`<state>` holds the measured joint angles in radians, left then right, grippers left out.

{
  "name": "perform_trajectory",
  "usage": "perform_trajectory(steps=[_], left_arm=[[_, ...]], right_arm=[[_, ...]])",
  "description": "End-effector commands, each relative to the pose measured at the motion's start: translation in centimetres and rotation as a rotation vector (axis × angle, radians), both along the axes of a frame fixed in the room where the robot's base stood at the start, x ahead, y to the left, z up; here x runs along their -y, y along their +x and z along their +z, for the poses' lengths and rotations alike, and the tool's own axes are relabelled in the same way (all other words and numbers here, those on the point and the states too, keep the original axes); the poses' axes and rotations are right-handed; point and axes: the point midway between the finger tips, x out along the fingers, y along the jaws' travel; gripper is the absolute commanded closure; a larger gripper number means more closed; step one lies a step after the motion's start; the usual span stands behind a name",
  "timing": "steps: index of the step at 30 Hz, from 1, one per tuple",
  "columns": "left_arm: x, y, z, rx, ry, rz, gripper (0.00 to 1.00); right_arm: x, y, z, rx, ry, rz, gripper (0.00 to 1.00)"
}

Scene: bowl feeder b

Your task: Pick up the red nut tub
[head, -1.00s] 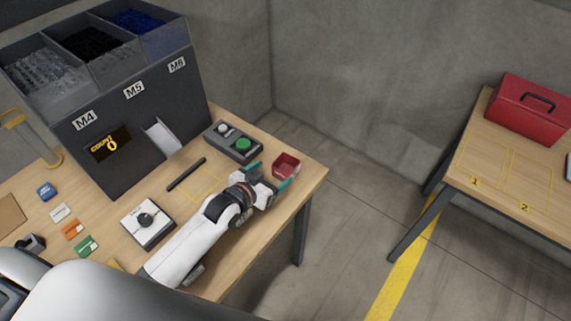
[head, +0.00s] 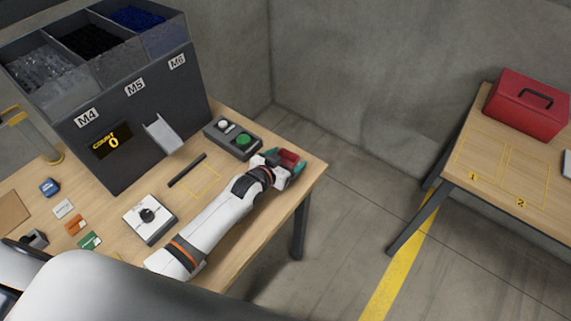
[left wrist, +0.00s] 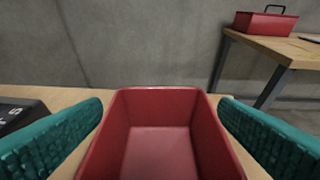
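The red nut tub (head: 289,157) stands near the right end of the wooden bench, right of the button box. In the left wrist view the tub (left wrist: 160,140) is empty and fills the lower middle. My left gripper (head: 284,165) is open, with its teal fingers on either side of the tub. In the left wrist view a gap shows between each finger and the tub's upper walls; the fingertips' lower parts are cut off. My right gripper is not in view.
The grey feeder (head: 140,120) with a chute stands behind. The button box (head: 233,138) with green and white buttons is close left of the tub. A dial box (head: 149,219) sits left of my forearm. A second table (head: 480,182) holds a red toolbox (head: 527,104).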

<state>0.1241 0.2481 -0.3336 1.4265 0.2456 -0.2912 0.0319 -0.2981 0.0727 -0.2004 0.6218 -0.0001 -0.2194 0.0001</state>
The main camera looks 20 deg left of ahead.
Motion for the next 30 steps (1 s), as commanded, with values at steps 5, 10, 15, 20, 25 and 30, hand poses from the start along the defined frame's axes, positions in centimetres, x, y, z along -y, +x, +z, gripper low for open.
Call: perform_trajectory(steps=[5, 10, 15, 20, 25, 30], left_arm=[[0.0, 0.0, 0.0, 0.000, 0.000, 0.000, 0.46], [0.0, 0.0, 0.0, 0.000, 0.000, 0.000, 0.65], [0.0, 0.0, 0.1, 0.001, 0.000, 0.000, 0.65], [0.0, 0.0, 1.6, 0.005, -0.001, 0.000, 0.65], [0.0, 0.0, 5.1, 0.005, 0.000, 0.000, 0.65], [0.0, 0.0, 8.2, 0.005, 0.000, 0.000, 0.65]], right_arm=[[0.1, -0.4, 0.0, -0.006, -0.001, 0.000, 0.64], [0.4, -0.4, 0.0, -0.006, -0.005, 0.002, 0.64], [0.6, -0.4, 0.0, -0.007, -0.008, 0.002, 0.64], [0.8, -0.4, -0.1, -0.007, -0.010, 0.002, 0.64], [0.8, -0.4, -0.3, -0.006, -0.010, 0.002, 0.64], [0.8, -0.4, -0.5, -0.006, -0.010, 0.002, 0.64]])
